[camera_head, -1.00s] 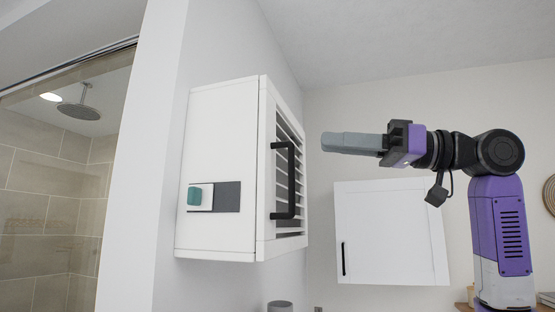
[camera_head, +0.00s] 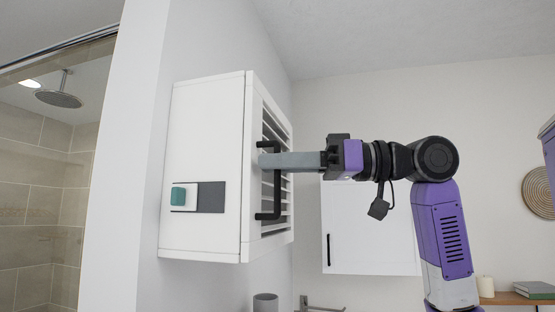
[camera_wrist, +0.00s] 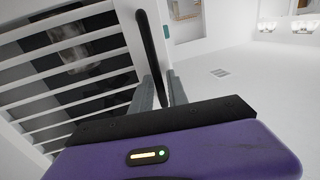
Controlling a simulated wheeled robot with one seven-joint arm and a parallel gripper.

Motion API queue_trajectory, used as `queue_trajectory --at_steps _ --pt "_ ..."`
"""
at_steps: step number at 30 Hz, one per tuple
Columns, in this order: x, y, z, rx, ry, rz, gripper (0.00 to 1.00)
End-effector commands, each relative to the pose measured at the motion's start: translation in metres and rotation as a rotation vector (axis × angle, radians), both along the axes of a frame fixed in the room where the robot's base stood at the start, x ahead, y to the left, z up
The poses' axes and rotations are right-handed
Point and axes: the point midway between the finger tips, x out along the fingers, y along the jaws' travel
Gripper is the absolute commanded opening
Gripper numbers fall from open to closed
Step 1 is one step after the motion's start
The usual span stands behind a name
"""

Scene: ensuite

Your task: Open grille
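The grille (camera_head: 276,205) is a white slatted door on the front of a white wall cabinet (camera_head: 205,130). It looks shut in the head view. A black upright bar handle (camera_head: 277,202) stands on it. My gripper (camera_head: 262,161) reaches in from the right at the handle's upper half. In the wrist view the handle (camera_wrist: 147,42) runs down between my two grey fingers (camera_wrist: 161,85), which lie close on either side of it. The gap is about as narrow as the bar. The slats (camera_wrist: 70,45) are to the left, with dark space behind them.
A second white cabinet (camera_head: 370,235) with a black handle hangs on the back wall behind my arm. A shelf (camera_head: 510,299) with a candle and books is at lower right. A glass-fronted shower (camera_head: 40,190) is at left.

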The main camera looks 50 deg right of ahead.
Motion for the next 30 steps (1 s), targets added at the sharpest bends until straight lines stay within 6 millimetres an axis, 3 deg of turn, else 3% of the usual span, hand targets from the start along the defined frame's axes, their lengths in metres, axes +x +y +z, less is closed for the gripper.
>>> queue_trajectory --at_steps 5,9,30 --pt "0.0002 0.0000 -0.0004 0.000 0.000 0.000 0.20" --pt "0.0001 0.0000 -0.0003 0.000 0.000 0.000 0.00" --pt "0.0000 -0.0001 -0.0001 0.000 0.000 0.000 0.00"
